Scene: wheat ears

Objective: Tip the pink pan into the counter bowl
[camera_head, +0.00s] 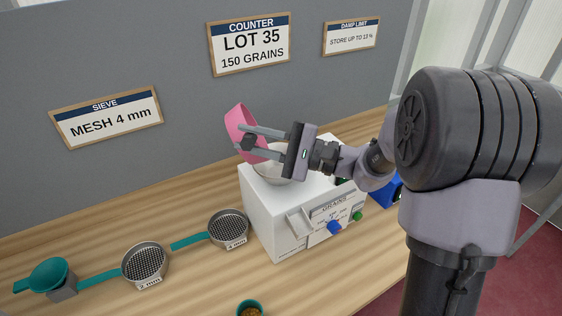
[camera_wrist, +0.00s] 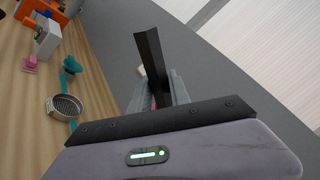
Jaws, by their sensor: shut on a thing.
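The pink pan (camera_head: 238,121) is steeply tilted, nearly on edge, above the bowl on the counter machine in the head view. My gripper (camera_head: 245,138) is shut on the pan from the right. The pale counter bowl (camera_head: 270,174) sits on top of the white counter machine (camera_head: 262,205), below the pan and my fingers, which partly hide it. I cannot see the inside of the pan or bowl clearly. In the wrist view, a dark strip (camera_wrist: 151,60) stands between my fingers, with only a small pink patch of the pan showing.
A 4 mm sieve (camera_head: 228,228), a 2 mm sieve (camera_head: 145,262) and a teal scoop-like cup (camera_head: 49,272) lie left of the machine. A small teal cup with brown contents (camera_head: 249,309) stands at the front. Wall signs hang behind. Bare wood lies at the front left.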

